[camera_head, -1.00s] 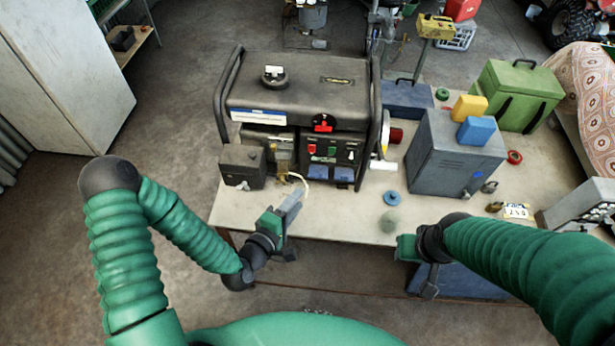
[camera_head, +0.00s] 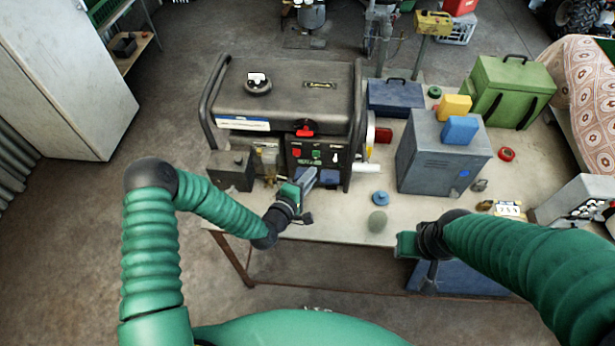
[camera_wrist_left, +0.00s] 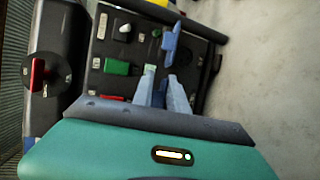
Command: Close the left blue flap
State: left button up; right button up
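The control panel (camera_head: 336,150) on the front of the black generator carries red, green and white switches above blue flaps. One blue flap (camera_head: 331,174) shows at the panel's lower right; in the left wrist view it is a blue piece (camera_wrist_left: 171,42) beyond my fingertips. The left blue flap is largely hidden by my left gripper (camera_head: 311,176). In the left wrist view the two fingers (camera_wrist_left: 161,74) stand a small gap apart, with something bluish between them; contact cannot be told. My right gripper (camera_head: 428,274) hangs at the table's front edge, its fingers unclear.
The generator (camera_head: 290,88) stands on the table (camera_head: 345,222). A blue disc (camera_head: 380,198) and a greenish ball (camera_head: 378,221) lie to the right of my left gripper. A grey metal box (camera_head: 440,155) stands farther right. The front table strip is mostly clear.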

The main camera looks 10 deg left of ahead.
pick_arm(q)
jog(key=shift+d, duration=0.1)
jog(key=shift+c, duration=1.2)
grip_shut()
jog(key=shift+w+a+f, duration=0.1)
jog(key=shift+w+a, duration=0.1)
jog(key=shift+a, duration=1.2)
jog(key=shift+s+d, duration=0.1)
jog(key=shift+d, duration=0.05)
pick_arm(e)
jog(key=shift+a, duration=0.55)
pick_arm(q)
jog(key=shift+d, duration=0.1)
